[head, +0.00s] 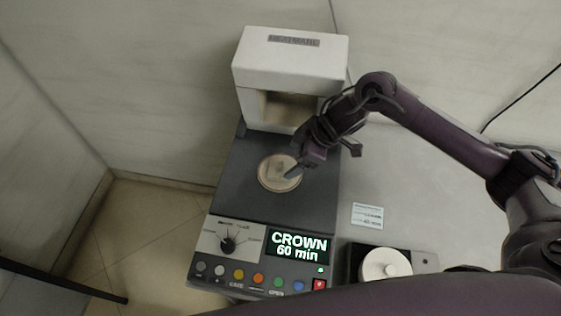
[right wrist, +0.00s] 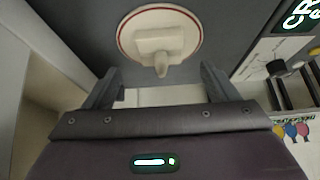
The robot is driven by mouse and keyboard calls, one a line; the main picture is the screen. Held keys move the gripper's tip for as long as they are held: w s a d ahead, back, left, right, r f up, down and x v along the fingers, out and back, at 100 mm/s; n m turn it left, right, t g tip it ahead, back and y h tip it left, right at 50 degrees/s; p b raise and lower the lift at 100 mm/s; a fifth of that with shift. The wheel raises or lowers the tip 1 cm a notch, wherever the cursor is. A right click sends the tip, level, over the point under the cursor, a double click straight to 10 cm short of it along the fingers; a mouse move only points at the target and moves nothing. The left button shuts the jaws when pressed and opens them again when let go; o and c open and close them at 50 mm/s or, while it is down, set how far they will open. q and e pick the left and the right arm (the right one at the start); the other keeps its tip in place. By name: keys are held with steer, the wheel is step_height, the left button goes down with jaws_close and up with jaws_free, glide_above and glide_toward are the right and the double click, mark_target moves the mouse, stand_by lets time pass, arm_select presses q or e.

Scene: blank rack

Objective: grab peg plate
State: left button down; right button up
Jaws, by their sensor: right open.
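The peg plate (head: 266,180) is a round pale disc with a thin reddish rim, on the dark top of the machine. In the right wrist view the plate (right wrist: 133,38) carries a pale block with a rounded peg (right wrist: 161,66) that points toward my gripper. My right gripper (head: 322,163) is open above the plate's right side, one finger in front of the disc. In the right wrist view the two fingers of the gripper (right wrist: 160,76) stand apart, with the peg's tip between them in the picture; no contact shows. My left gripper is out of view.
The machine's white arch (head: 290,62) stands behind the plate. A control panel with a dial (head: 228,243), buttons and a lit display (head: 298,246) lies in front. A round white item (head: 386,263) sits in a dark tray at the right. Walls close in behind and left.

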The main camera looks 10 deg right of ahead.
mark_target(283, 165)
steer(key=shift+a+f, duration=0.35)
steer(key=p+x, duration=0.1)
steer(key=x, duration=0.3)
steer(key=shift+w+f+p, duration=0.15)
steer(key=shift+f+p, duration=0.2)
steer(key=shift+a+f, duration=0.1)
steer(key=shift+f, duration=0.05)
steer(key=c, duration=0.6)
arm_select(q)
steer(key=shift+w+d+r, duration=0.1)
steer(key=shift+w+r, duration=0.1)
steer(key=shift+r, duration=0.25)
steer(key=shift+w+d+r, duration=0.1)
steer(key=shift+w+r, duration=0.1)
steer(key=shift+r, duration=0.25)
arm_select(e)
steer(key=c, duration=0.5)
